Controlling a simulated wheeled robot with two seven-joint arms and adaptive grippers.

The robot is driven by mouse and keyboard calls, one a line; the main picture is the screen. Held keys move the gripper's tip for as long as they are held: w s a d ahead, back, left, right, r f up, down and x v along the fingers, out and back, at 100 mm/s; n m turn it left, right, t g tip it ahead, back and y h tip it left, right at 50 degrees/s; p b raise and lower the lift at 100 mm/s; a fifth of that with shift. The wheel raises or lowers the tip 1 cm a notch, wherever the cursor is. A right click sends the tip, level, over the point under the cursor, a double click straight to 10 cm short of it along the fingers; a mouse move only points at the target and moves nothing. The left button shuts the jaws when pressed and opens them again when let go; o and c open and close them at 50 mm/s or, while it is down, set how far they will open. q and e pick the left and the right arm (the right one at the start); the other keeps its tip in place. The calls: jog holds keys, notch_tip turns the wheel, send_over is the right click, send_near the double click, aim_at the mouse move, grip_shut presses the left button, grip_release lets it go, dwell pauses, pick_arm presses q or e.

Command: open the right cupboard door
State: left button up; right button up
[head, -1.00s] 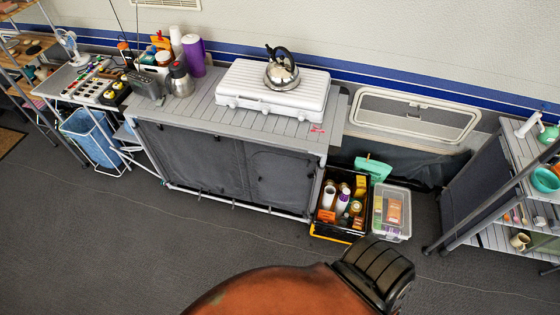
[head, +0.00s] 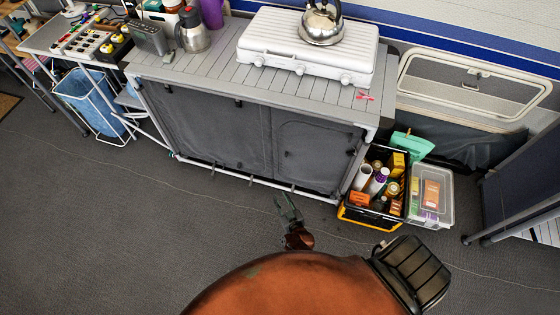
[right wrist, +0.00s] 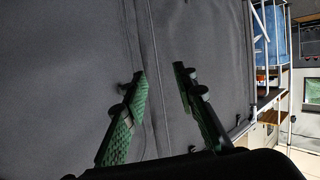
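The grey fabric cupboard stands below the slatted worktop in the head view. Its right door (head: 308,157) is a dark grey panel that looks closed, beside the left panel (head: 213,132). My right gripper (head: 286,203) is low in front of the cupboard, near its bottom rail. In the right wrist view its two green-padded fingers (right wrist: 160,72) are spread apart with nothing between them. A vertical seam (right wrist: 155,75) in the grey fabric runs behind the gap between the fingers. Whether the fingertips touch the fabric I cannot tell. My left gripper is not in view.
A black crate of bottles (head: 376,188) and a clear lidded box (head: 430,198) stand on the floor right of the cupboard. A white stove (head: 305,50) with a kettle (head: 321,25) is on the worktop (head: 215,72). The floor in front is clear.

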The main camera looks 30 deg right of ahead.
aim_at(286, 157)
pick_arm(q)
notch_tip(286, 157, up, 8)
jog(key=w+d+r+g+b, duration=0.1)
jog(key=b, duration=1.4)
pick_arm(e)
jog(key=w+d+r+m+h, duration=0.1)
jog(key=w+d+m+h, duration=0.2)
jog(key=w, duration=0.1)
jog(key=w+d+r+m+g+h, duration=0.1)
jog(key=w+d+m+h, duration=0.2)
jog(key=w+h, duration=0.1)
jog(key=w+d+r+m+g+h, duration=0.1)
jog(key=w+d+m+h, duration=0.2)
jog(key=w+h, duration=0.1)
jog(key=shift+w+d, duration=0.2)
jog(key=shift+w, duration=0.25)
jog(key=shift+w+d, duration=0.2)
jog(key=shift+w, duration=0.25)
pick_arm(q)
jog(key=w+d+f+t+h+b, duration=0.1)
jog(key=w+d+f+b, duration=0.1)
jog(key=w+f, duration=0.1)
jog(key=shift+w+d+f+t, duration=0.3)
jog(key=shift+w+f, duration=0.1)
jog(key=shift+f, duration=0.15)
pick_arm(e)
jog(key=shift+x, duration=2.25)
jog(key=shift+r, duration=0.1)
jog(key=shift+c, duration=0.4)
grip_shut()
